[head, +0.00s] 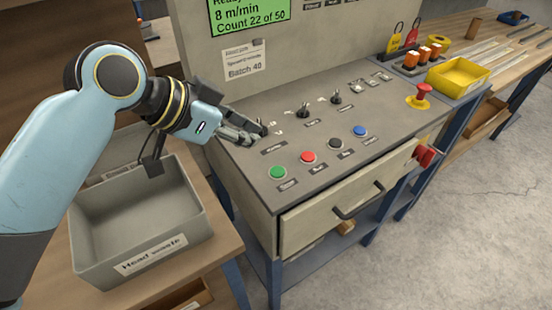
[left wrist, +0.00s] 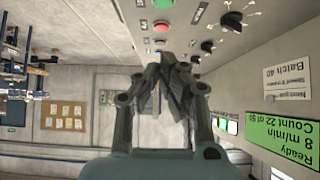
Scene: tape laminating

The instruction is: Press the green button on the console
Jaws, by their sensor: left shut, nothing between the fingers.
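The green button (head: 278,172) is at the left end of a row of buttons on the console's (head: 330,130) sloped top in the head view. In the left wrist view the green button (left wrist: 162,4) shows at the top edge, partly cut off, above the red button (left wrist: 161,27). My left gripper (head: 256,134) is shut and empty. Its fingertips are by the leftmost selector knob, behind and to the left of the green button and apart from it. In the left wrist view the shut fingers (left wrist: 172,62) fill the middle. My right gripper is not in view.
Red (head: 308,157), black (head: 335,143) and blue (head: 359,131) buttons continue the row. Selector knobs (head: 303,111) stand behind it. A red emergency stop (head: 422,90) and a yellow tray (head: 458,74) are at the right. A grey bin (head: 140,222) stands left of the console.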

